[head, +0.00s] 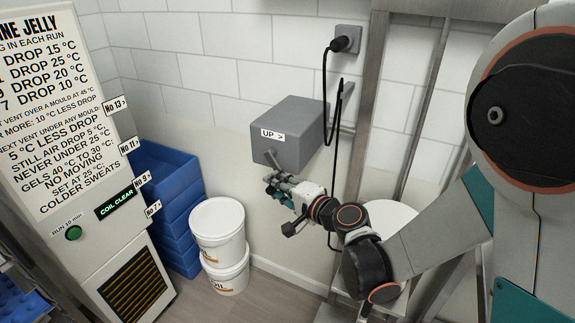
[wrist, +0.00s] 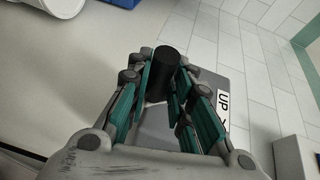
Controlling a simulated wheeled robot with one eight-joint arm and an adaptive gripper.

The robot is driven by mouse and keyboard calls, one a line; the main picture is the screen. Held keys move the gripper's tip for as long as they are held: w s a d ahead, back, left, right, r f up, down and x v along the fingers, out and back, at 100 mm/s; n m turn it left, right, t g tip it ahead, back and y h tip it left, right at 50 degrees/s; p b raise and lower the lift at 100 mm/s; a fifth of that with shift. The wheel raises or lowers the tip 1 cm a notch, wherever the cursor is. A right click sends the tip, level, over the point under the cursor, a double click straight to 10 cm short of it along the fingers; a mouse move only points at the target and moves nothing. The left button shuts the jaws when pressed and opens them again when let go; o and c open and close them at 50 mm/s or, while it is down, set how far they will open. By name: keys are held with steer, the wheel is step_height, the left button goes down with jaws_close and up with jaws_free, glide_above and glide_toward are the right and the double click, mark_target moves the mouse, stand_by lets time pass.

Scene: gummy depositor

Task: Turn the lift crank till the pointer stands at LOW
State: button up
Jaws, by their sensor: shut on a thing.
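The grey lift box (head: 290,135) is fixed to the wall in the head view, with a white "UP >" label (head: 273,134) on its front. A metal crank arm (head: 273,158) comes from the box's front face and hangs downward. My gripper (head: 277,190) is at the crank's lower end. In the wrist view the black crank handle (wrist: 166,62) stands between the green finger pads of my gripper (wrist: 163,85), which is shut on it. The label also shows in the wrist view (wrist: 223,102). I see no pointer and no LOW mark in either view.
A black cable hangs from the wall socket (head: 345,39) just right of the box. Two stacked white buckets (head: 218,230) and blue crates (head: 172,205) stand below left. A panel (head: 55,110) with printed rules stands at the left. Metal posts (head: 370,100) rise right of the box.

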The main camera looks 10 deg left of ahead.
steer(key=shift+o, duration=1.4)
steer(key=shift+s+d+r+p, duration=0.2)
steer(key=shift+d+r+p, duration=0.2)
steer(key=shift+r, duration=0.3)
steer(key=shift+s+d+r+p, duration=0.25)
steer(key=shift+r+p, duration=0.2)
steer(key=shift+r, duration=0.2)
steer(key=shift+s+a, duration=0.1)
steer(key=c, duration=0.3)
steer(key=shift+c, duration=0.2)
steer(key=shift+s+d+r+p, duration=0.1)
steer(key=shift+d+r+p, duration=0.1)
steer(key=shift+r+p, duration=0.7)
steer(key=o, duration=1.4)
steer(key=shift+r, duration=0.2)
steer(key=shift+d, duration=0.1)
